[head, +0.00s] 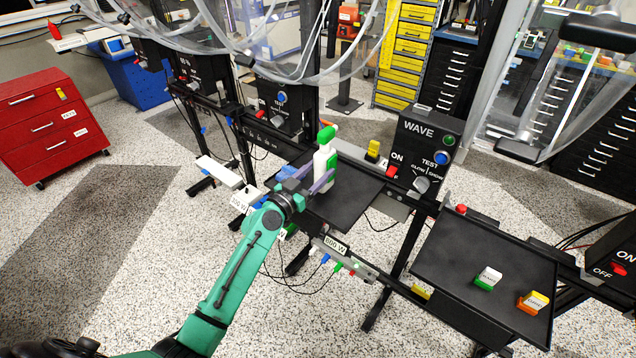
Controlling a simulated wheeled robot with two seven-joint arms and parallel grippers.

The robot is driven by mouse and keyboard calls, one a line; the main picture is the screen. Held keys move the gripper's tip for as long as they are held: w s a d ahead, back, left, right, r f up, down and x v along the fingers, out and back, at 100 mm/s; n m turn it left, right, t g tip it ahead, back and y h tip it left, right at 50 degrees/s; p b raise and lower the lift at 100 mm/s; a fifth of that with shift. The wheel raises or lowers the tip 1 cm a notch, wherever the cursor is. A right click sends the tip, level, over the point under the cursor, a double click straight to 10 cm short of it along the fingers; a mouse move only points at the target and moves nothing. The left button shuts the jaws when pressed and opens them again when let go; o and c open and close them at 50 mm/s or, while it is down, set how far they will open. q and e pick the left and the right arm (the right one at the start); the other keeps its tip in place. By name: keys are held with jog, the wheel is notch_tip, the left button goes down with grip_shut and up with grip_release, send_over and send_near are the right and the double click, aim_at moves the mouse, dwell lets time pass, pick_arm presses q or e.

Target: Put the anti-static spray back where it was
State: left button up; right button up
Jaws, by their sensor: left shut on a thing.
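The anti-static spray (323,163) is a white bottle with a green cap and a green patch on its side. It is upright at the left side of a black tray (352,209). My left gripper (318,183), with purple fingers on a green arm, is shut on its lower part. The fingers hide part of the bottle, and I cannot tell whether its base touches the tray. My right gripper is not in the head view.
A black WAVE control box (422,150) stands right of the tray, with a yellow-topped block (373,149) near the tray's back edge. A second black tray (480,262) at right holds a white-green block (488,279) and an orange-yellow block (532,303). Clear tubes hang above.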

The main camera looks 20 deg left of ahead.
pick_arm(q)
notch_tip(320, 180, down, 2)
jog(key=shift+f+b, duration=0.1)
jog(key=shift+b, duration=0.2)
jog(key=shift+f, duration=0.15)
jog(key=o, duration=0.8)
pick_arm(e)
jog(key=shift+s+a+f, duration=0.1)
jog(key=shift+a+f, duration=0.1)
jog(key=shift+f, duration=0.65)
pick_arm(q)
jog(key=shift+o, duration=0.2)
